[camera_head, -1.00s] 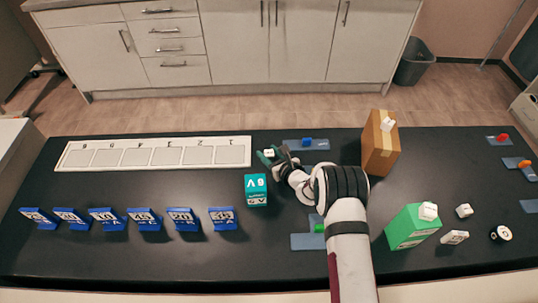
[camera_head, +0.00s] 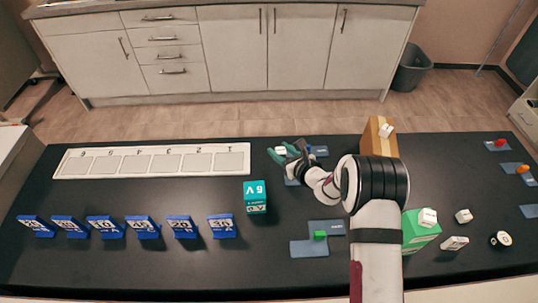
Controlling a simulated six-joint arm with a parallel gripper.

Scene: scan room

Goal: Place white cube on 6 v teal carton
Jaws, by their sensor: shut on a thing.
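The teal carton (camera_head: 255,201) with 6 V printed on it stands upright near the middle of the black table. My gripper (camera_head: 282,153) is shut on a small white cube (camera_head: 281,150), which shows between its green fingertips. The gripper holds the cube behind the carton and a little to its right, clear of the carton's top. The carton's top is bare. How high the cube is above the table is hard to tell.
A white numbered strip (camera_head: 60,163) lies behind left. Several blue stands (camera_head: 183,228) line the left. A brown box (camera_head: 376,146) and green box (camera_head: 418,236), each with a white cube on top, stand right. Small blue mats (camera_head: 310,249) carry coloured blocks.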

